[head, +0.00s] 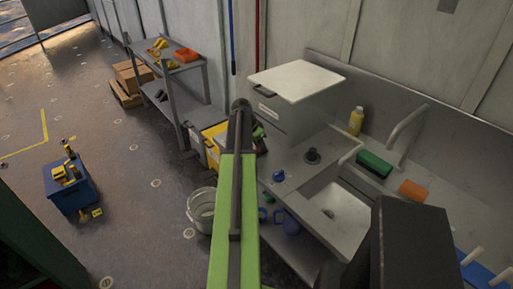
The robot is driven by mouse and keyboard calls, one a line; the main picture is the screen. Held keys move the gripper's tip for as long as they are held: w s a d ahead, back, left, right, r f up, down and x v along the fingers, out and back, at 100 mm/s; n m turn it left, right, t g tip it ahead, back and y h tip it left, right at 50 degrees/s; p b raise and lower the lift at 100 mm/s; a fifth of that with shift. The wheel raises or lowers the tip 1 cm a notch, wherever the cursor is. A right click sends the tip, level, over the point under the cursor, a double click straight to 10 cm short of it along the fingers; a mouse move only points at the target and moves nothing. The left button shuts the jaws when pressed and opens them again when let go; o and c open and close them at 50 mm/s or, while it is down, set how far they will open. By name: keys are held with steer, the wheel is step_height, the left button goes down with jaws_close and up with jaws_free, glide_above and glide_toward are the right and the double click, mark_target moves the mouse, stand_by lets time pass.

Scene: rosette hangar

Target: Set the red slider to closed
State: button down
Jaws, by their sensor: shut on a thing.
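I cannot make out a red slider in the head view. My green arm reaches up the middle of the picture to a dark joint. A small dark and green part shows just right of that joint, probably mine. My gripper's fingertips are not visible, so whether they touch anything is hidden from me.
A grey counter with a sink (334,204) runs along the right wall, with a green sponge (374,164) and yellow bottle (356,121). A white-lidded box (297,82) stands at its back. A bucket (203,209), blue crate (70,192) and shelf (182,66) are left.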

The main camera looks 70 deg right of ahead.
steer(key=c, duration=1)
jaws_free()
steer(key=shift+d, duration=0.25)
steer(key=shift+c, duration=0.2)
steer(key=shift+a, duration=0.1)
steer(key=shift+r, duration=0.1)
steer(key=shift+a+r+p, duration=0.1)
steer(key=shift+r+p, duration=0.2)
steer(key=shift+p, duration=0.1)
steer(key=p+v, duration=1.5)
steer(key=v, duration=0.1)
steer(key=shift+w+a+r, duration=0.15)
steer(key=shift+a+r, duration=0.05)
steer(key=shift+a, duration=0.05)
